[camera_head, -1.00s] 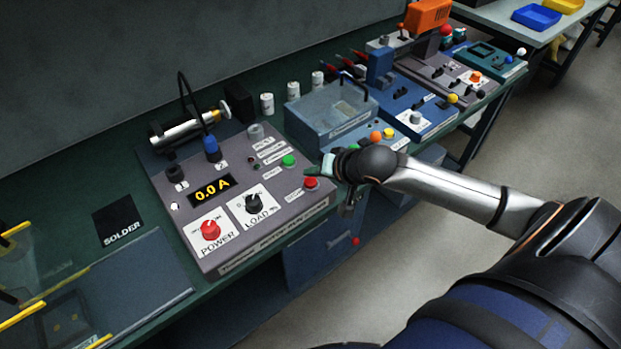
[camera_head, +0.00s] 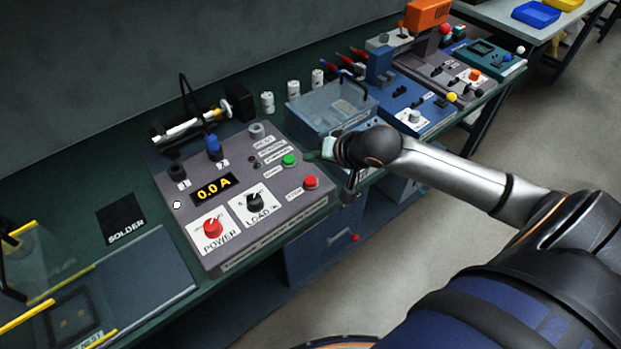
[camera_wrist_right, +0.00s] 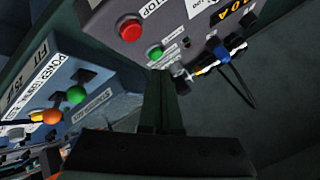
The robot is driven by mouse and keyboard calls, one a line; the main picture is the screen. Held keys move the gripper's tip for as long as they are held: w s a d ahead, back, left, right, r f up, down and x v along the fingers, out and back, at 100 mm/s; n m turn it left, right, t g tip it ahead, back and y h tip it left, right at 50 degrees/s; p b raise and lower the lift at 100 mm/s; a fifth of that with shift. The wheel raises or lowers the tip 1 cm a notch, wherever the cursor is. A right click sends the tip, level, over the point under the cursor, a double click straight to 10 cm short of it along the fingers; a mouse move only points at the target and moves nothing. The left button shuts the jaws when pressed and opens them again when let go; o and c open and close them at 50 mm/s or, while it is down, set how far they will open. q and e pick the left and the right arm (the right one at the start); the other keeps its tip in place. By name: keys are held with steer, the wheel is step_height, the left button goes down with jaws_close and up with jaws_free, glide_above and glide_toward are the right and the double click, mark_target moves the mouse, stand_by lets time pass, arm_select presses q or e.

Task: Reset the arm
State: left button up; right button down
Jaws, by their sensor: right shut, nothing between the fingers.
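My right arm comes in from the right in the head view. Its gripper (camera_head: 328,148) is shut and empty, above the right side of the grey test panel, just to the right of the green button (camera_head: 289,160). The red stop button (camera_head: 311,182) is below it in the picture. In the right wrist view the closed fingers (camera_wrist_right: 164,80) point towards the bench, with the red button (camera_wrist_right: 130,28) and green button (camera_wrist_right: 155,53) beyond them. The wrist hides part of the blue box behind. My left gripper is out of view.
The grey panel (camera_head: 254,232) has a red power knob (camera_head: 213,228), a black load knob (camera_head: 255,202) and a display (camera_head: 212,189) reading 0.0 A. A clear-lidded box (camera_head: 325,115) stands close behind the wrist. Further panels line the bench to the right. Open floor lies in front.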

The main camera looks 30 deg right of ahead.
stand_by(0.3)
steer(key=s+a+f+n+g+h, duration=0.1)
steer(key=s+a+f+n+g, duration=0.25)
steer(key=s, duration=0.75)
steer(key=s+a+f+n+g, duration=0.2)
steer(key=s+a+f+n, duration=0.3)
steer(key=s, duration=0.7)
steer(key=w+a+f+t+y, duration=0.1)
steer(key=w+a+f+t, duration=0.1)
steer(key=f, duration=0.3)
steer(key=w+a+f+t, duration=0.2)
steer(key=f+t, duration=0.1)
steer(key=f, duration=0.2)
steer(key=shift+w+f+t+y, duration=0.3)
steer(key=shift+f+t+y, duration=0.05)
steer(key=shift+f+y, duration=0.05)
steer(key=shift+a+n, duration=0.1)
steer(key=shift+n, duration=0.15)
stand_by(0.7)
